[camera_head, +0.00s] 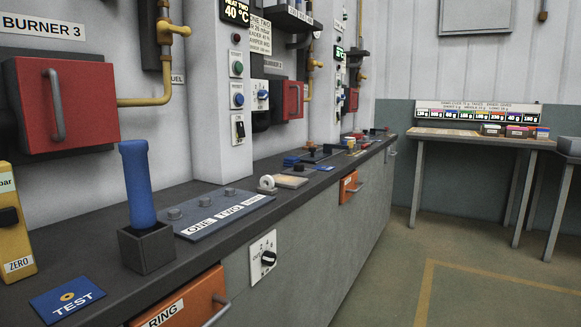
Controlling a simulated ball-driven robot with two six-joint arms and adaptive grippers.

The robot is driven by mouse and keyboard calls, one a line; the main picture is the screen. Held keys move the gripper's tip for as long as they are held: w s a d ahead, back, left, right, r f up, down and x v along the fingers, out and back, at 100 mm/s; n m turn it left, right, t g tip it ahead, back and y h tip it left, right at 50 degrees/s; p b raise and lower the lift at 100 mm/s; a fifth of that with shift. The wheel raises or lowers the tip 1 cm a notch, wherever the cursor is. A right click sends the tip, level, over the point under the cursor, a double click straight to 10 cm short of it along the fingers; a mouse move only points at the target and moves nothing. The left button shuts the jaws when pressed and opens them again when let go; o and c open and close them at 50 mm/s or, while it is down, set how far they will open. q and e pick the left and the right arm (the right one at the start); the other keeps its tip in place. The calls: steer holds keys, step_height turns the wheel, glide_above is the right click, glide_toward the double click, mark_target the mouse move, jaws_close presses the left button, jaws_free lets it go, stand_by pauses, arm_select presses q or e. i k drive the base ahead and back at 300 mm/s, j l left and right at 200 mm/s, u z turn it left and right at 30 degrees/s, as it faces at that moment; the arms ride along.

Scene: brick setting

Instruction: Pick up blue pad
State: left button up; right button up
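A flat blue pad (67,298) lies on the near left end of the dark counter. It has a yellow ring mark and the word TEST on it. A small blue block-like thing (291,161) lies farther along the counter, too small to make out clearly. Neither of my grippers shows in the head view.
A blue cylinder (138,182) stands upright in a dark square holder (147,247) beside the pad. A yellow device marked ZERO (15,236) stands behind the pad. A plate marked ONE and TWO (213,213) lies farther along. Orange drawers (183,303) sit below.

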mark_target(289, 162)
steer(key=i+l+u, duration=0.15)
steer(key=u, duration=1.25)
steer(key=l+u, duration=0.3)
steer(key=l, duration=0.2)
steer(key=l+u, duration=0.3)
steer(key=l, duration=0.2)
steer(key=l+u, duration=0.3)
steer(key=l, duration=0.2)
steer(key=k+l+u, duration=0.1)
steer(key=l+u, duration=0.2)
steer(key=l, duration=0.2)
steer(key=k+l+u, duration=0.25)
steer(key=l, duration=0.2)
steer(key=i, duration=0.1)
